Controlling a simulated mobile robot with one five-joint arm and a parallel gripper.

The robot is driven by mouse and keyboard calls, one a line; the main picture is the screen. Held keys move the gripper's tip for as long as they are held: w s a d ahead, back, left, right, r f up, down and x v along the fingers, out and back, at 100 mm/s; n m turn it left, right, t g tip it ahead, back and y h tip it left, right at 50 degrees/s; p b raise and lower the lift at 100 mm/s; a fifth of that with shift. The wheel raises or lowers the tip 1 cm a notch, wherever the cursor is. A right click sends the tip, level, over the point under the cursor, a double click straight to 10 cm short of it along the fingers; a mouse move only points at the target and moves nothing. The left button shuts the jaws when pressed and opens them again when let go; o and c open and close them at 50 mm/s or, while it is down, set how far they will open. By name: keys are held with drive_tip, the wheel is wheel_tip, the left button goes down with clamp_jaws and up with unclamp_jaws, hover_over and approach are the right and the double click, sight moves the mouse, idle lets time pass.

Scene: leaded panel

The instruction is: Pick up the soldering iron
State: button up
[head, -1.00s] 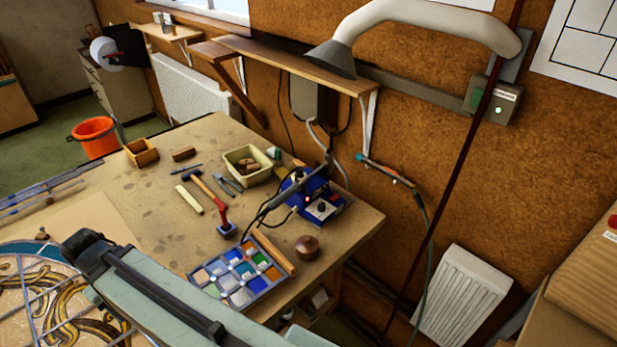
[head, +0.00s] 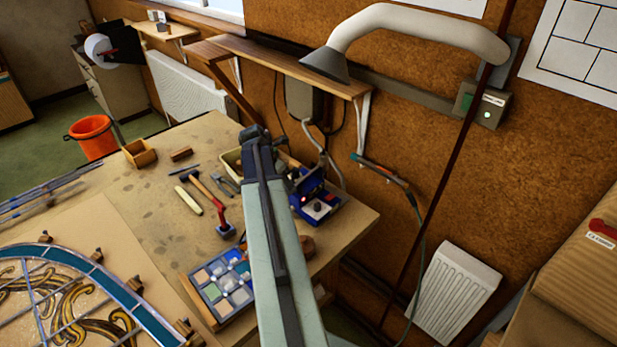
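A blue soldering station (head: 318,206) with a dark knob stands near the bench's right back edge, partly behind my arm. I cannot clearly make out the soldering iron at this size. My arm reaches up across the middle of the view, over the bench. Its far end is dark, and no gripper fingers can be made out.
A lamp or extractor hood (head: 325,64) and a shelf (head: 285,65) overhang the back. The bench's middle left is fairly clear.

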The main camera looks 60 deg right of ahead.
sight(295, 186)
drive_tip(key=b+x, duration=0.6)
drive_tip(key=x, duration=0.1)
drive_tip(key=shift+s+d+f+b, duration=0.1)
drive_tip(key=shift+s+f+b, duration=0.1)
drive_tip(key=shift+f+b, duration=0.15)
drive_tip(key=shift+r, duration=0.15)
clamp_jaws()
